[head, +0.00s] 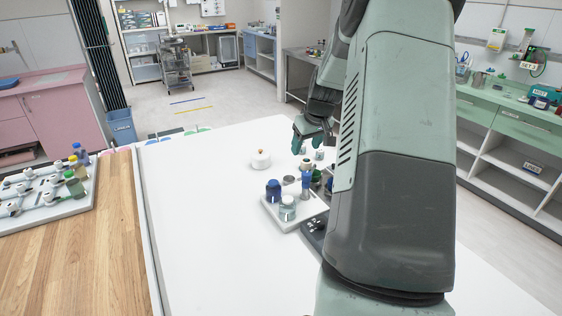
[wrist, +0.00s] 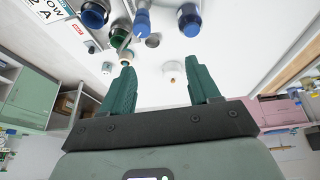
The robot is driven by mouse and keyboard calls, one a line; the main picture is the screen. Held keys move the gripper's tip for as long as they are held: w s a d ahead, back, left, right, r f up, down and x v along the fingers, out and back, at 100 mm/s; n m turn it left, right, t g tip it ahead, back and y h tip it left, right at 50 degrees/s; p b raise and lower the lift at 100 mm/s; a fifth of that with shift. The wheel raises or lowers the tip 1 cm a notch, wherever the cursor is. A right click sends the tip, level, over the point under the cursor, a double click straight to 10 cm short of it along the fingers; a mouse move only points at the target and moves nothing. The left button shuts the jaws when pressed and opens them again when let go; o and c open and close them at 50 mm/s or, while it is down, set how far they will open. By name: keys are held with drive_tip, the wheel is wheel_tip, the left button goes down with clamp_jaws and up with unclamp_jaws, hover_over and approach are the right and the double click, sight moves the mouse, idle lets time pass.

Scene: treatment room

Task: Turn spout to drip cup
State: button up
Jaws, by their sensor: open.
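My gripper (head: 312,138) is open above the white table, beyond the small tray; my arm partly hides it in the head view. In the wrist view its two green fingers (wrist: 162,66) are spread, with nothing held between them. A green-bodied piece with a tan tip (wrist: 124,56), perhaps the spout, shows near the left finger. A small grey cup (wrist: 153,40), perhaps the drip cup, is close by; a grey round cup (head: 289,180) also shows on the tray in the head view. I cannot tell which way the spout points.
The tray (head: 277,222) bears a blue-capped jar (head: 273,189), a clear jar (head: 287,209) and a blue upright piece (head: 305,186). A white round pot (head: 261,160) stands apart on the table. A second loaded tray (head: 58,211) is at left. The table's left and front are clear.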

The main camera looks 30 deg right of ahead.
sight(307, 173)
drive_tip(key=shift+m, duration=0.4)
drive_tip(key=w+d+f, duration=0.1)
drive_tip(key=f, duration=0.3)
drive_tip(key=w+d+f, duration=0.1)
drive_tip(key=f, duration=0.4)
drive_tip(key=w+d+f, duration=0.1)
drive_tip(key=d+f, duration=0.1)
drive_tip(key=f, duration=0.2)
drive_tip(key=shift+w+f, duration=0.15)
drive_tip(key=shift+w, duration=0.25)
clamp_jaws()
